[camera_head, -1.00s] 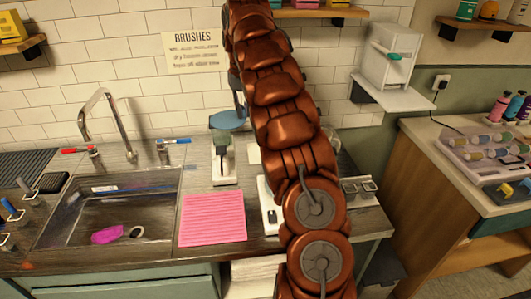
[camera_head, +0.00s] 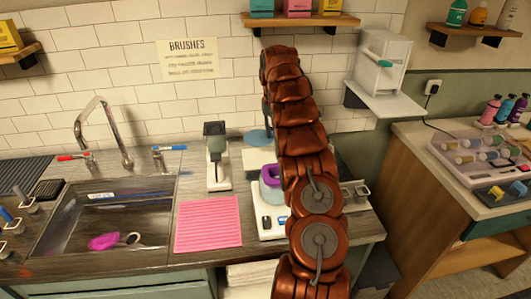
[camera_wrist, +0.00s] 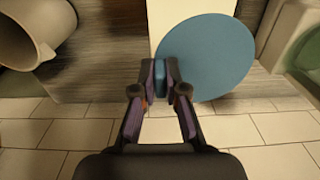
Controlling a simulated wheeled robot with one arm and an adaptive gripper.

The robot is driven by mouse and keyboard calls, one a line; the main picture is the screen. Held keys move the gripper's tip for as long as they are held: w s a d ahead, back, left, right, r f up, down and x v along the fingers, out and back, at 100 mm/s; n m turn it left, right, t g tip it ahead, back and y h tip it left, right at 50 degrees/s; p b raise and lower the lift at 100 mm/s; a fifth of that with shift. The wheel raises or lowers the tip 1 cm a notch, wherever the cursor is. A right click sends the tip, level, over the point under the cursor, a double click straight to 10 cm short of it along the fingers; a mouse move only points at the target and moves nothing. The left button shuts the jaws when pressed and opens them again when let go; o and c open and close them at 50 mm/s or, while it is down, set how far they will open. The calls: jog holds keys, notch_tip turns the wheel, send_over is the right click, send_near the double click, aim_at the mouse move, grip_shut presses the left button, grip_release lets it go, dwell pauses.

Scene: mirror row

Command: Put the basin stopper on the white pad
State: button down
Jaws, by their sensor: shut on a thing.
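The basin stopper appears as a flat blue disc (camera_wrist: 210,58) in the wrist view, with a small blue tab between my fingertips. My gripper (camera_wrist: 160,78) is shut on that tab. In the head view the blue disc (camera_head: 256,136) shows just left of my arm, near the back wall; my gripper is mostly hidden behind the arm there. The white pad (camera_head: 259,158) lies on the counter just in front of the disc in that view. In the wrist view a pale strip (camera_wrist: 182,8), likely the pad, runs partly under the disc. I cannot tell whether they touch.
A white device (camera_head: 217,165) stands left of the pad. A white scale (camera_head: 266,226) with a purple-rimmed container (camera_head: 270,176) is in front, beside my arm. A pink mat (camera_head: 208,224) and a sink (camera_head: 105,215) lie left. A pale cup (camera_wrist: 35,30) is near in the wrist view.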

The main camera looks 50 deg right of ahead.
aim_at(271, 156)
jog(key=shift+f+p, duration=1.3)
jog(key=shift+f, duration=3.05)
jog(key=shift+f, duration=0.1)
jog(key=c, duration=1.2)
grip_release()
jog(key=shift+w+r+b, duration=0.1)
jog(key=shift+r+b, duration=0.25)
jog(key=shift+r, duration=0.25)
notch_tip(271, 156, up, 9)
jog(key=b, duration=0.2)
jog(key=shift+f+b, duration=0.2)
jog(key=shift+b, duration=0.15)
jog(key=shift+r, duration=1.25)
jog(key=shift+a, duration=0.1)
